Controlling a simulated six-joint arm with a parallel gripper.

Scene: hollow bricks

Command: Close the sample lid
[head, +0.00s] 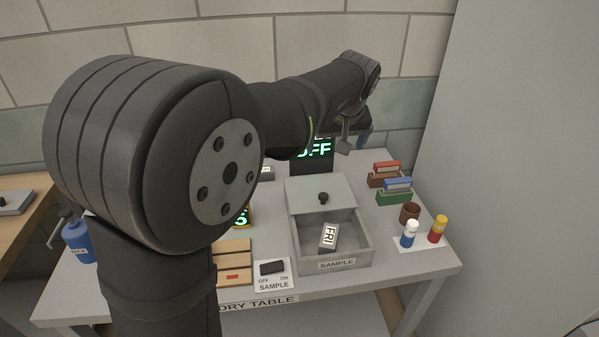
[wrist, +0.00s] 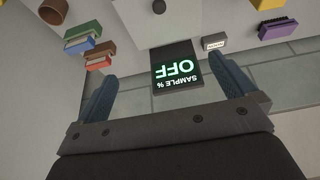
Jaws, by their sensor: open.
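The grey sample box (head: 337,265), labelled SAMPLE, stands on the table with its front part uncovered. Its flat lid (head: 320,192) with a dark knob (head: 323,197) covers the rear part. A block marked FRI (head: 328,237) leans inside the open front. In the wrist view the lid (wrist: 150,22) and its knob (wrist: 158,6) show at the top edge. My gripper (wrist: 165,70) is open and empty, its two blue fingers apart. In the head view it is behind the box near the back wall, mostly hidden by the arm.
A display reading OFF (head: 314,151) stands behind the lid. A switch plate (head: 273,275) lies left of the box. Coloured blocks in holders (head: 394,193), a brown cup (head: 409,213) and two small bottles (head: 438,229) stand to the right. A blue bottle (head: 78,241) is far left.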

